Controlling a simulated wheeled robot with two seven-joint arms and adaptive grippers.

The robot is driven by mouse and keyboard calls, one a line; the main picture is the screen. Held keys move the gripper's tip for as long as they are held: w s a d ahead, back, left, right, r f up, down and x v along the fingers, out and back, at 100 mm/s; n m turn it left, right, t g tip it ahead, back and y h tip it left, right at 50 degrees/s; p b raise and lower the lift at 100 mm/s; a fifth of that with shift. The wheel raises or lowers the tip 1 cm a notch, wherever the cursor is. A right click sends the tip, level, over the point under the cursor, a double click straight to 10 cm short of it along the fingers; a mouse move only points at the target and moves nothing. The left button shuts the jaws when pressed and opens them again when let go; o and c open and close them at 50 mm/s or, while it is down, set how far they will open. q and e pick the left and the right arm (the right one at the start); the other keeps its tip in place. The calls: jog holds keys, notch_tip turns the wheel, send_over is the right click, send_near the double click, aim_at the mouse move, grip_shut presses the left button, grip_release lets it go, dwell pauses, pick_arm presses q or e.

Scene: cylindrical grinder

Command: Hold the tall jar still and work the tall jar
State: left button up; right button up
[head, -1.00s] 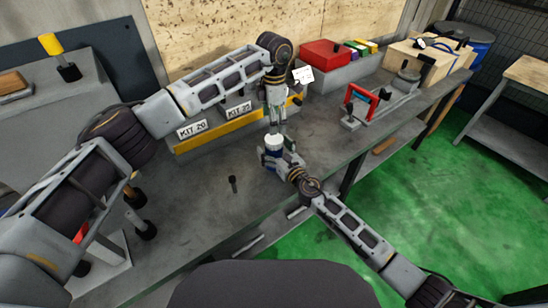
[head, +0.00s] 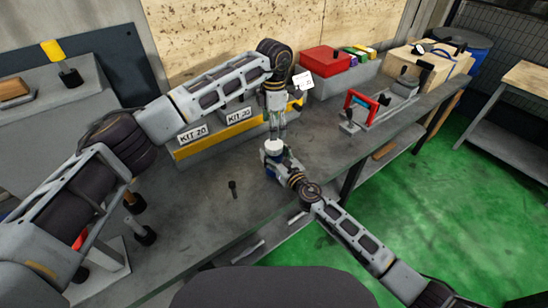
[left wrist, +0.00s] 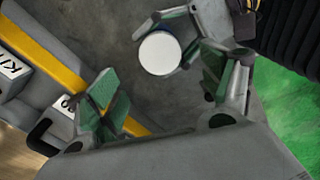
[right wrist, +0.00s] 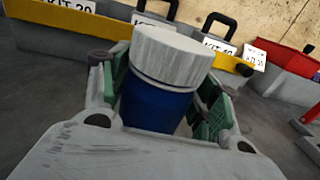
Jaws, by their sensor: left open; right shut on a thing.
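The tall jar (head: 273,147) has a blue body and a white ribbed lid, and stands upright at the bench's middle. In the right wrist view the jar (right wrist: 160,100) sits between the green pads of my right gripper (right wrist: 160,112), which is shut on its blue body. My right gripper (head: 276,158) comes in from the front right. My left gripper (head: 276,126) points down from above, just over the lid. In the left wrist view my left gripper (left wrist: 165,95) is open, and the white lid (left wrist: 160,53) shows beyond and between its fingers, apart from them.
A small dark peg (head: 233,189) stands on the bench at left. A red-framed fixture (head: 362,103) and a red box (head: 325,60) are to the right. The bench front is mostly clear.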

aim_at(274, 144)
pick_arm(q)
jog(key=shift+w+a+r, duration=0.1)
jog(key=shift+w+r, duration=0.1)
jog(key=shift+r, duration=0.3)
jog(key=shift+w+a+r, duration=0.25)
jog(key=shift+a, duration=0.2)
jog(key=m, duration=0.3)
jog(key=f+m, duration=0.1)
jog(key=shift+s+y, duration=0.25)
jog(key=shift+y, duration=0.05)
jog(key=m, duration=0.4)
jog(key=shift+s+d+f, duration=0.15)
jog(key=shift+d+f, duration=0.05)
jog(key=shift+f, duration=0.05)
jog(key=m, duration=0.4)
jog(key=shift+d+m, duration=0.25)
jog(key=shift+m, duration=0.15)
jog(key=m, duration=0.5)
jog(key=shift+d, duration=0.1)
jog(key=shift+f, duration=0.2)
jog(key=shift+f, duration=3.8)
